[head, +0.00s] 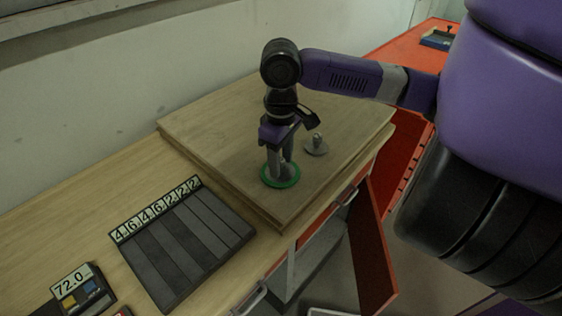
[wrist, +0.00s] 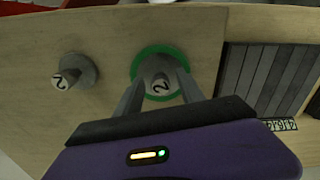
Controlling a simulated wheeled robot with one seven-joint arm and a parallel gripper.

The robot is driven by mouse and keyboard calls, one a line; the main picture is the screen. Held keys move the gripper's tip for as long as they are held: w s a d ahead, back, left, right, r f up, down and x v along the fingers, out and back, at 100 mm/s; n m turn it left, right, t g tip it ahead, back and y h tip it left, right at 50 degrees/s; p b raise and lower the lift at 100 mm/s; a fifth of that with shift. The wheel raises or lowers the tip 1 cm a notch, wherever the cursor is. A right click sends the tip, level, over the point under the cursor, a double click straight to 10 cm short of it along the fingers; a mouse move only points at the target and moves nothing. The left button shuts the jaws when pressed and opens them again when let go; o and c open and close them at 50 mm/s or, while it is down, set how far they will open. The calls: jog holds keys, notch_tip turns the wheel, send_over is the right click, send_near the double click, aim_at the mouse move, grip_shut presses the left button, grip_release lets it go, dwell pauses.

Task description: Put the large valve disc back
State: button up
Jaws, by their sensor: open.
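My gripper (head: 279,168) points down over the wooden board, open, with its fingers on either side of a grey stemmed disc (wrist: 160,86) whose top is marked 2. That disc stands upright inside a green ring (head: 294,184) on the board; the fingers hide most of it in the head view. The green ring (wrist: 139,61) also shows in the wrist view. I cannot tell whether the fingers touch the stem. A second grey stemmed disc (head: 316,149) stands apart on the board, to the right in the head view. It shows at left in the wrist view (wrist: 77,73), also with a number on top.
The thick wooden board (head: 215,130) lies on a wooden bench (head: 60,215) against a wall. A dark slotted panel (head: 185,250) with number labels and a box reading 72.0 (head: 80,290) lie at left. A red door (head: 372,250) hangs open below. The board's back is clear.

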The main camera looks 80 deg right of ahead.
notch_tip(320, 180, up, 12)
jog(key=f, duration=0.1)
jog(key=w+a+r+n+t+y, duration=0.1)
jog(key=w+a+t+y, duration=0.15)
jog(key=w+a, duration=0.5)
jog(key=w+a+n+t+y, duration=0.1)
jog(key=w+a+t, duration=0.35)
jog(key=w, duration=0.65)
jog(key=w+a+r+m+t+y, duration=0.1)
jog(key=w+a+r+t+y, duration=0.15)
jog(key=w+a+t, duration=0.45)
jog(key=w+a+r+m+t+y, duration=0.1)
jog(key=w+a+r+t, duration=0.3)
jog(key=a, duration=0.4)
jog(key=s+a+f+m+g+h, duration=0.1)
jog(key=s+a+f+m+h, duration=0.25)
jog(key=s+f, duration=0.4)
jog(key=s+a+f+m+h, duration=0.25)
jog(key=s+f+h, duration=0.2)
jog(key=f, duration=0.55)
jog(key=s+f+n+g, duration=0.1)
jog(key=s+n, duration=0.4)
jog(key=s, duration=0.6)
jog(key=s+d+f+n+g+y, duration=0.1)
jog(key=s+f+n, duration=0.2)
jog(key=s, duration=0.8)
jog(key=shift+s+f+n, duration=0.15)
jog(key=shift+s+n, duration=0.25)
jog(key=shift+n, duration=0.6)
